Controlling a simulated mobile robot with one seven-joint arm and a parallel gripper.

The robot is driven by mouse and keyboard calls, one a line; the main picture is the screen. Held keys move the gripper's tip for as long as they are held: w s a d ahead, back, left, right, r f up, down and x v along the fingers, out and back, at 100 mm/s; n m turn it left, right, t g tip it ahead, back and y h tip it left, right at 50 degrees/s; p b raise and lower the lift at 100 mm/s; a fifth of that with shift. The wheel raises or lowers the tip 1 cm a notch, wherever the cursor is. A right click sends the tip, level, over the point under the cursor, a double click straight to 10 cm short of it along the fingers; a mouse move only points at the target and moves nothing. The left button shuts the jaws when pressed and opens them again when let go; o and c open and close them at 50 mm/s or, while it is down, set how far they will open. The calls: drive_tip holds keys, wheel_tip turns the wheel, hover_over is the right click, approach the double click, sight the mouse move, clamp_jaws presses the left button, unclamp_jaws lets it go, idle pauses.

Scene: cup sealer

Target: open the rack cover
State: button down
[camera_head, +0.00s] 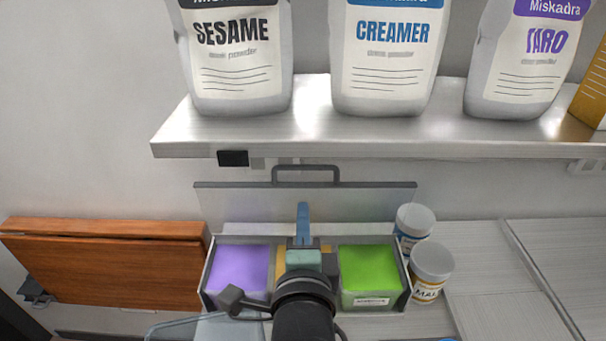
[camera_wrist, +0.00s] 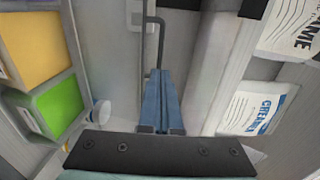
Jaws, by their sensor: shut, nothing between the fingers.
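The rack (camera_head: 207,285) stands on the counter below the shelf, with purple, yellow and green contents showing from above. Its grey rack cover (camera_head: 240,203) stands roughly upright along the back edge. A dark bar handle (camera_head: 305,169) is on the cover's top edge; it also shows in the wrist view (camera_wrist: 161,40). My gripper (camera_head: 303,207) has blue fingers pressed together, in front of the cover and below the handle in the head view. In the wrist view my gripper (camera_wrist: 158,75) shows its fingertips close to the handle. I cannot tell whether they touch it. My arm hides part of the rack's middle.
A shelf (camera_head: 370,150) with sesame (camera_head: 238,60), creamer (camera_head: 388,60) and taro (camera_head: 520,60) bags overhangs the back. Two lidded jars (camera_head: 432,272) (camera_head: 414,222) stand right of the rack. A wooden panel (camera_head: 110,260) is at left. The counter farther right is clear.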

drive_tip(key=p, duration=0.4)
approach(303, 168)
drive_tip(key=w, duration=0.5)
drive_tip(key=shift+w+f, duration=0.15)
drive_tip(key=shift+f, duration=0.2)
drive_tip(key=shift+w+f, duration=0.2)
drive_tip(key=shift+w, duration=0.5)
